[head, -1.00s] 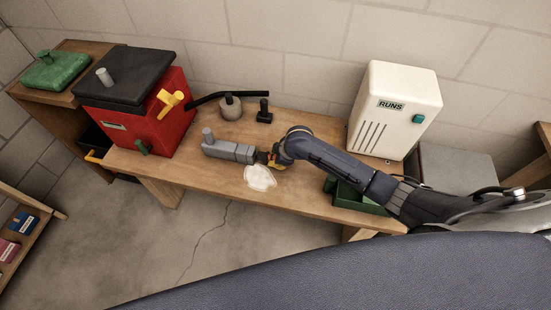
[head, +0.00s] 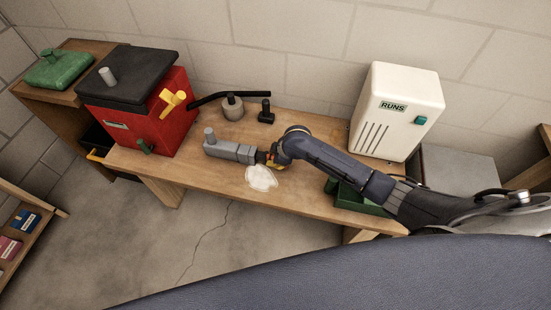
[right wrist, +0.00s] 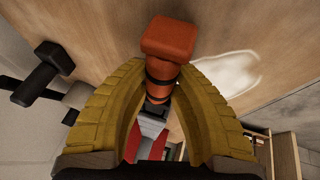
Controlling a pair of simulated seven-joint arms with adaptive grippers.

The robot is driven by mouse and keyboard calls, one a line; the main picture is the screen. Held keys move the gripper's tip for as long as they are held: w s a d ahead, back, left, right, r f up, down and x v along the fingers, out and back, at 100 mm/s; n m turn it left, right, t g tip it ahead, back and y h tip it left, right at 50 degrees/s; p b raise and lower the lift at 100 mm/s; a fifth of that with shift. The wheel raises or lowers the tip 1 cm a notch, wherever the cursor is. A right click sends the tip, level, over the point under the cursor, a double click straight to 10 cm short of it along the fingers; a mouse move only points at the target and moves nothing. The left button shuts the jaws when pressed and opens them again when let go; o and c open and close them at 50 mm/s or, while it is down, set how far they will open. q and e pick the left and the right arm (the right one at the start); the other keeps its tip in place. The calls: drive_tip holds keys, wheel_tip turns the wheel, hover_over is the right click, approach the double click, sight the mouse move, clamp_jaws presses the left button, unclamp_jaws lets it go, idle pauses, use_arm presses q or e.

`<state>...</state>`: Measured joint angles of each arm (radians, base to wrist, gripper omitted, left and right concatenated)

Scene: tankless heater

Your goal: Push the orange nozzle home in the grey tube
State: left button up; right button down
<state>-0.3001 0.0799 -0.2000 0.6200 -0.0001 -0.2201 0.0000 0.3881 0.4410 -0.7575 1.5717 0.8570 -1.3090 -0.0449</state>
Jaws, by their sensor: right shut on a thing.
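The orange nozzle (right wrist: 168,38) has a square head and dark bands in the right wrist view. It lies between the yellow fingers of my right gripper (right wrist: 163,75), which is shut on it. Its banded end lines up with the grey tube (right wrist: 152,130) and seems to meet it; how deep it sits I cannot tell. In the head view the grey tube (head: 230,150) lies on the bench, with my right gripper (head: 272,160) at its right end. The gripper mostly hides the nozzle there. My left gripper is not in view.
A clear whitish puddle (head: 261,178) lies in front of the gripper. A red box with a black lid (head: 150,115) stands left, a white heater marked RUNS (head: 398,110) right. A round grey part with a black lever (head: 232,106) and a black fitting (head: 266,112) stand behind the tube.

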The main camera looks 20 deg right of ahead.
drive_tip(key=shift+w+a, duration=0.3)
drive_tip(key=shift+a, duration=0.25)
drive_tip(key=shift+w+a, duration=0.25)
drive_tip(key=shift+a, duration=0.25)
drive_tip(key=c, duration=1.1)
unclamp_jaws()
drive_tip(key=v, duration=1.2)
